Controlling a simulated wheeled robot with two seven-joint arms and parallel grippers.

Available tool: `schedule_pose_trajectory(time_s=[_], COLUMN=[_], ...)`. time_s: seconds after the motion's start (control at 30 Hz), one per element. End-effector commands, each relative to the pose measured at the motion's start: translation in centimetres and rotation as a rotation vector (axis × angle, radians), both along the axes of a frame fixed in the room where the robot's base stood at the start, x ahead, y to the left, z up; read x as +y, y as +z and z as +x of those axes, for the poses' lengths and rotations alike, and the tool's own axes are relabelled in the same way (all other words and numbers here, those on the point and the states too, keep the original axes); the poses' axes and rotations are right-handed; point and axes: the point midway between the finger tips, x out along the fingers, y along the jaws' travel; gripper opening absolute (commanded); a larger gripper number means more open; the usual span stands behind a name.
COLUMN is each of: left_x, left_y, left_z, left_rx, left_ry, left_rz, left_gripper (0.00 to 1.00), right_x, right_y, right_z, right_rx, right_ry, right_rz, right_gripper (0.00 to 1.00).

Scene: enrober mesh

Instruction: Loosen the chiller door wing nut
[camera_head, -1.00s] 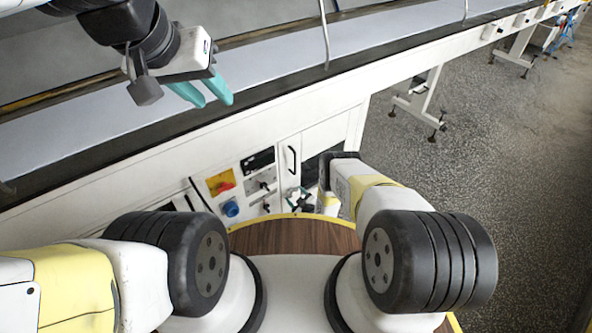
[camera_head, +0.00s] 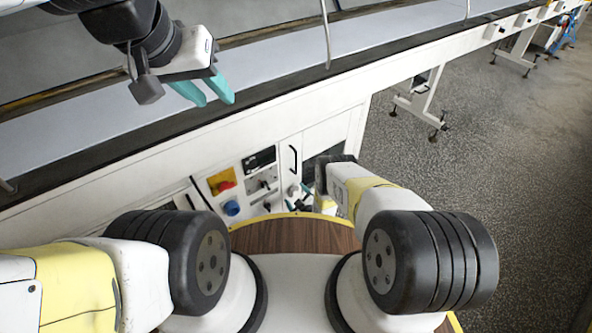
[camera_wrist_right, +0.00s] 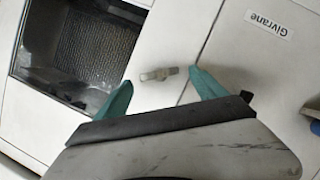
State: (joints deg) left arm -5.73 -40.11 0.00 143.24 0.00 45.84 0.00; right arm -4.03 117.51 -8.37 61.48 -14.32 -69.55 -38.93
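A small metal wing nut (camera_wrist_right: 158,74) stands on a white panel in the right wrist view, beside the dark-windowed chiller door (camera_wrist_right: 75,45). My right gripper (camera_wrist_right: 165,84) is open, with its teal fingertips on either side of the wing nut and gaps to both. In the head view, the teal fingertips of my right gripper (camera_head: 299,197) show low at the machine front, mostly hidden behind my right arm. My left gripper (camera_head: 218,98) is open and empty above the conveyor, far from the wing nut.
A control panel with a red knob on yellow (camera_head: 222,183) and a blue knob (camera_head: 231,208) is left of my right gripper. A black door handle (camera_head: 293,158) is just above. Open floor (camera_head: 480,170) lies right.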

Motion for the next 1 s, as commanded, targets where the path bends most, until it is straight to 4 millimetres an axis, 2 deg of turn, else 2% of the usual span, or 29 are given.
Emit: schedule_pose_trajectory(time_s=[0.37, 0.8, 1.0], left_x=[0.0, 0.0, 0.0], left_y=[0.0, 0.0, 0.0], left_z=[0.0, 0.0, 0.0], left_rx=[0.000, 0.000, 0.000], left_ry=[0.000, 0.000, 0.000], left_rz=[0.000, 0.000, 0.000], left_gripper=[0.36, 0.36, 0.36], right_x=[-0.2, -2.5, -2.9], right_y=[0.1, 2.0, 2.4], right_z=[-0.5, -5.9, -6.9], right_rx=[0.003, 0.003, 0.001], right_ry=[-0.001, -0.001, -0.001], right_rz=[0.001, 0.001, 0.000], right_gripper=[0.80, 0.80, 0.80])
